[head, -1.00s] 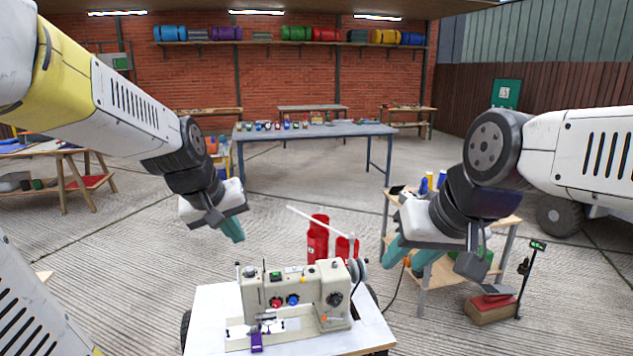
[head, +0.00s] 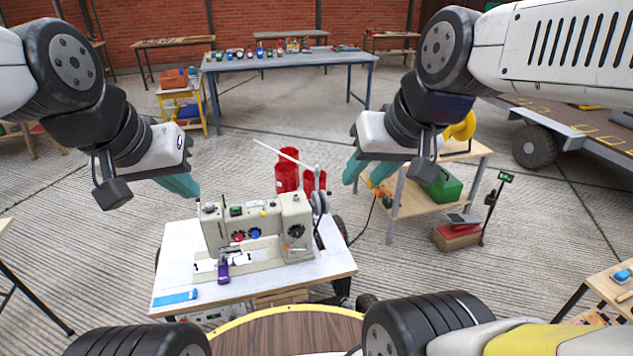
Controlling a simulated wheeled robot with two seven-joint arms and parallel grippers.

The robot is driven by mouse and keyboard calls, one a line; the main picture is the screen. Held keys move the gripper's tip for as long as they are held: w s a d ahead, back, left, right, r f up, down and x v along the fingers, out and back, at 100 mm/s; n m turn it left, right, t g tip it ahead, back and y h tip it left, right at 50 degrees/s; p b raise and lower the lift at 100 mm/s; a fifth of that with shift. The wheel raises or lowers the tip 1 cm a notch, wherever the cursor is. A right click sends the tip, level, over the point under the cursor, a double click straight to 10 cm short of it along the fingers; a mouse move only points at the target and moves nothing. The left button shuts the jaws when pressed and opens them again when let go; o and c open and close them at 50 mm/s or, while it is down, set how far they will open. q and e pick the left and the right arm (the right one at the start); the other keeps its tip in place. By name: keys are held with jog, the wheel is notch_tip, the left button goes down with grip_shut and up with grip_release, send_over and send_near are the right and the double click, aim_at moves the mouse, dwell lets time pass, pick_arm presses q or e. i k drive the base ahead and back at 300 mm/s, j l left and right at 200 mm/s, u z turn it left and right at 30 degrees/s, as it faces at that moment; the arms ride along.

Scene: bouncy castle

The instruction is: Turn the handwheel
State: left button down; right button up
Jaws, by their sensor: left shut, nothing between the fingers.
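A cream sewing machine (head: 258,228) stands on a white-topped table (head: 292,272) in front of me. Its handwheel, a pair of grey discs (head: 320,203), is at the machine's right end. My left gripper (head: 190,188) is to the left of the machine and above it, with its teal fingers together and nothing held. My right gripper (head: 362,182) is to the right of the handwheel and a little above it, apart from it. Its teal fingers look spread with nothing between them.
Red cylinders (head: 288,172) stand just behind the machine, with a thin white rod slanting in front of them. A wooden bench with a green box (head: 442,186) is at the right. A purple item (head: 223,272) and a blue item (head: 175,297) are at the table's front left.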

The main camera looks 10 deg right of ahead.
aim_at(315, 203)
jog(key=i+l+u, duration=0.15)
jog(key=l+u, duration=0.25)
jog(key=l, duration=0.9)
jog(key=l+u, duration=0.4)
jog(key=l, duration=0.85)
jog(key=l+u, duration=0.25)
jog(key=l, duration=0.45)
jog(key=u, duration=1.3)
